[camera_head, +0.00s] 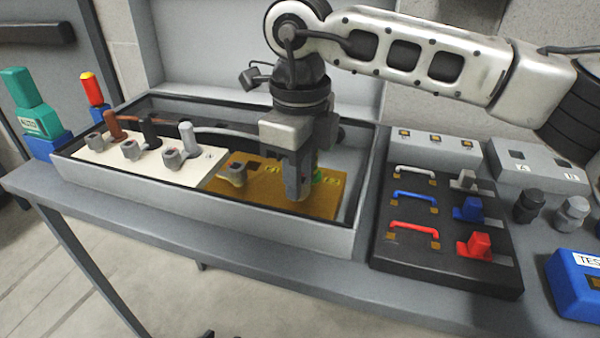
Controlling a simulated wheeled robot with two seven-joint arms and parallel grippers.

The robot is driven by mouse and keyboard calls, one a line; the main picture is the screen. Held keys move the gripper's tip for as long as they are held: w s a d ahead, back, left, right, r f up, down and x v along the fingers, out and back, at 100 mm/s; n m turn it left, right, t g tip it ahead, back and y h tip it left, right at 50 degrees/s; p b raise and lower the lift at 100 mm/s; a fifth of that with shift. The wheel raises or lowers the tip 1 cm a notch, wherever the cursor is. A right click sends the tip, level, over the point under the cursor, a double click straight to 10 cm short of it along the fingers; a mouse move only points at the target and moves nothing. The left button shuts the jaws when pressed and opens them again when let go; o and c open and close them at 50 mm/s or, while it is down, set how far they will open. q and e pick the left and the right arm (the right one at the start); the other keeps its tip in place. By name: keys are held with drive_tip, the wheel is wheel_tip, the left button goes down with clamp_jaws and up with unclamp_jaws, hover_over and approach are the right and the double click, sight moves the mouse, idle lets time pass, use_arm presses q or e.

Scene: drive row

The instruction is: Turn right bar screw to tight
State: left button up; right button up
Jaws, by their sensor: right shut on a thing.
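A brass-coloured bar plate (222,192) lies at the right end of the long grey open box. A dark screw with a knob, the left bar screw (236,173), stands on the plate's left part. My right gripper (300,194) points down over the plate's right part. It is shut on the right bar screw, which its fingers hide almost wholly. A small green spot shows just right of the fingers. How far the screw is turned cannot be seen. My left gripper is not in view.
A cream block (150,165) with several knobbed terminals and brown, black and grey leads fills the box's left part. A black panel (445,262) with coloured handles and plugs stands right of the box. A blue tester (575,285) is at the far right. The bench's front edge is clear.

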drive_tip(key=shift+r, duration=0.15)
drive_tip(key=o, duration=1)
